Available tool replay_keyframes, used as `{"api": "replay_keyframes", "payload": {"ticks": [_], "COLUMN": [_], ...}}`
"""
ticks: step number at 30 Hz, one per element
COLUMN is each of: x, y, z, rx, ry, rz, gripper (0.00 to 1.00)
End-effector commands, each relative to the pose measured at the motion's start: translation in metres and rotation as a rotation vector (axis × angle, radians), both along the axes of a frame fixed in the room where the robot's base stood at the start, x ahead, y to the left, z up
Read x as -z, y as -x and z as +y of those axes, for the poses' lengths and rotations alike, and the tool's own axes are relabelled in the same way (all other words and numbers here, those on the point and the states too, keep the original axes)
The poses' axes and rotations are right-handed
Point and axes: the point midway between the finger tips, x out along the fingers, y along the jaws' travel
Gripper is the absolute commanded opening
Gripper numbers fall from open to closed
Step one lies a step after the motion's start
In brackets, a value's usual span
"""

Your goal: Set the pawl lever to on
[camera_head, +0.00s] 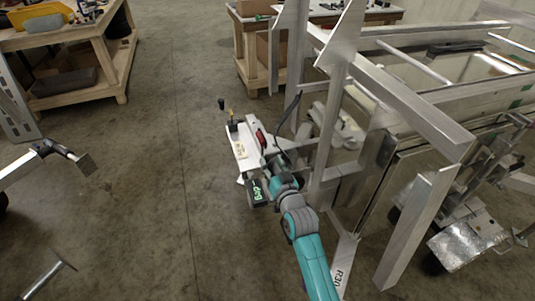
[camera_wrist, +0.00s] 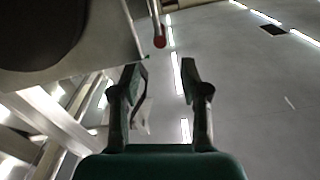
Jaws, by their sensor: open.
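In the wrist view, a thin rod with a small red knob (camera_wrist: 160,42) comes down from the top, just beyond the fingertips. It may be the pawl lever; its on or off setting cannot be read. My gripper (camera_wrist: 160,73) is open, with one finger on each side of an empty gap. The red knob lies roughly in line with this gap and appears apart from both fingers. In the head view, my arm reaches to the trailer's front tongue plate (camera_head: 240,145). My wrist and the frame hide the fingertips and most of the lever area there.
The aluminium trailer frame (camera_head: 405,100) stands close on the right of my arm. In the wrist view, a large dark round part (camera_wrist: 40,35) fills the upper left. A wooden workbench (camera_head: 108,60) stands at the back left. The floor (camera_head: 140,190) left of the tongue is clear.

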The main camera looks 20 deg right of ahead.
Motion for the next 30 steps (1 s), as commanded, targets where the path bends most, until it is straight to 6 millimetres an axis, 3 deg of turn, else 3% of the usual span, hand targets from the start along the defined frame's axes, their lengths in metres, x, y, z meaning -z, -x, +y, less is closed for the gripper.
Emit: {"api": "replay_keyframes", "payload": {"ticks": [6, 15, 16, 20, 21, 26, 30], "x": [0.0, 0.0, 0.0, 0.0, 0.001, 0.001, -0.003], "y": [0.017, 0.019, 0.019, 0.017, 0.016, 0.005, -0.004], "z": [0.0, 0.0, 0.0, 0.004, 0.008, 0.037, 0.061], "rx": [0.0, 0.0, 0.0, -0.003, -0.004, -0.008, 0.014], "ry": [0.0, 0.0, 0.0, 0.04, 0.082, 0.403, 0.783], "rz": [0.0, 0.0, 0.0, 0.009, 0.017, 0.07, 0.129], "gripper": [0.45, 0.45, 0.43, 0.1, 0.0, 0.0, 0.0]}}
